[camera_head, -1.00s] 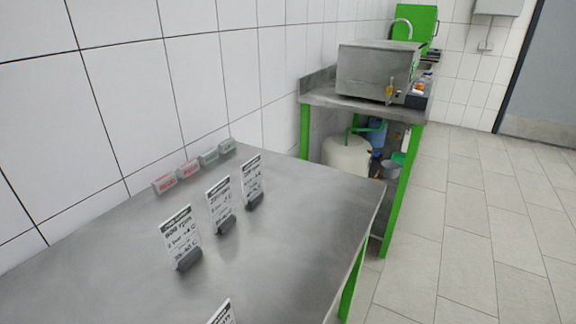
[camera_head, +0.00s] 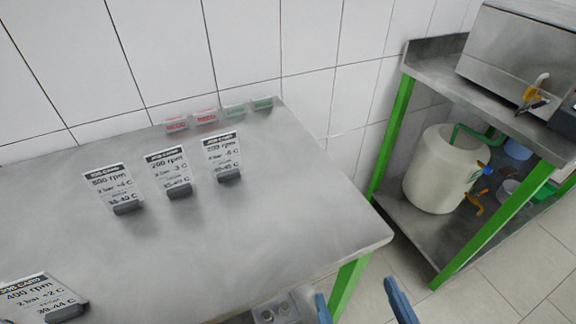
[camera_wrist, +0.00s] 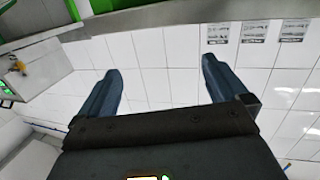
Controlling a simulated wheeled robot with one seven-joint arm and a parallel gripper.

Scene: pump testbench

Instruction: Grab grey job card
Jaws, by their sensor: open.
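Three white job cards with black headers stand in dark grey holders on the steel table: an 800 rpm card (camera_head: 113,187), a 700 rpm card (camera_head: 169,170) and a 200 rpm card (camera_head: 222,155). A fourth job card, 400 rpm (camera_head: 42,298), stands at the lower left in the head view, near the bottom edge. All have similar colours; I cannot tell which is the grey one. My gripper (camera_head: 355,289) is open and empty, with its blue fingers below the table's right front corner in the picture. No card is between the fingers in the wrist view (camera_wrist: 160,69).
The steel table (camera_head: 270,225) has clear room right of the cards. Red and green labelled blocks (camera_head: 206,115) sit along the wall. A second bench with green legs (camera_head: 392,130) holds a steel box (camera_head: 515,55), with a cream tank (camera_head: 440,170) underneath.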

